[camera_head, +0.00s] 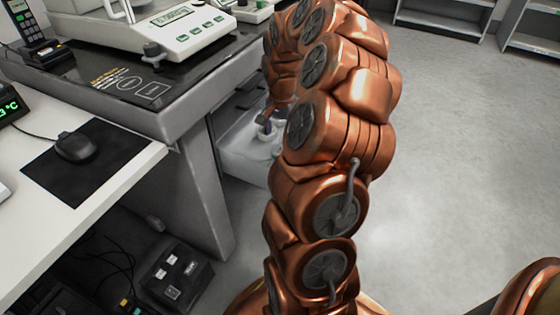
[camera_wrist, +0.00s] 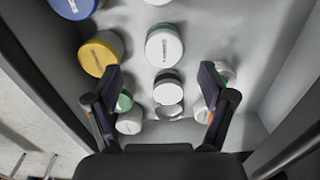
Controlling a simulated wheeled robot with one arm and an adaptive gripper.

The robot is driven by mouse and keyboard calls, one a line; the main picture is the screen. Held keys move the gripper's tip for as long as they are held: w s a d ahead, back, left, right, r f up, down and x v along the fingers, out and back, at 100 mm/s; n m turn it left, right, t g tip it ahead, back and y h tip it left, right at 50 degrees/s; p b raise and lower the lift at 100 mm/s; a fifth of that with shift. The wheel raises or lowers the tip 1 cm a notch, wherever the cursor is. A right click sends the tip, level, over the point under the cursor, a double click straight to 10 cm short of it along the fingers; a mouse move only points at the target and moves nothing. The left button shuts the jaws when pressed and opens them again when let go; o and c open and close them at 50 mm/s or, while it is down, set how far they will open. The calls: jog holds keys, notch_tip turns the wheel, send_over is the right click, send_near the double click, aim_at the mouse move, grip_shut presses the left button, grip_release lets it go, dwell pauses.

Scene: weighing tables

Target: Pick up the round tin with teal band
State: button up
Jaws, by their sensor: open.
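In the wrist view, a white-topped round tin with a dark green-teal band (camera_wrist: 168,88) stands between the fingers of my gripper (camera_wrist: 160,76). A larger white-lidded tin (camera_wrist: 164,47) with a label and a thin greenish edge stands beyond it. I cannot tell for certain which is the round tin with teal band. My gripper is open and empty, its fingers to the left and right of the nearer tin with a gap on both sides. In the head view my gripper (camera_head: 266,119) is small and partly hidden by my arm, over a pale bin.
A yellow-rimmed tin (camera_wrist: 101,53) and a blue-lidded one (camera_wrist: 75,7) stand to the left. Greenish containers (camera_wrist: 130,122) sit beside both fingers. Grey walls (camera_wrist: 285,55) enclose the space. In the head view, a weighing table (camera_head: 205,190) stands left of my arm.

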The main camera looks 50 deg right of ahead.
aim_at(280, 149)
jog(key=shift+w+f+b, duration=0.15)
jog(key=shift+f+b, duration=0.6)
jog(key=shift+f, duration=1.2)
jog(key=shift+w+f+b, duration=0.1)
jog(key=shift+f+b, duration=0.65)
jog(key=shift+f, duration=1.2)
jog(key=shift+r, duration=0.1)
jog(key=c, duration=1.3)
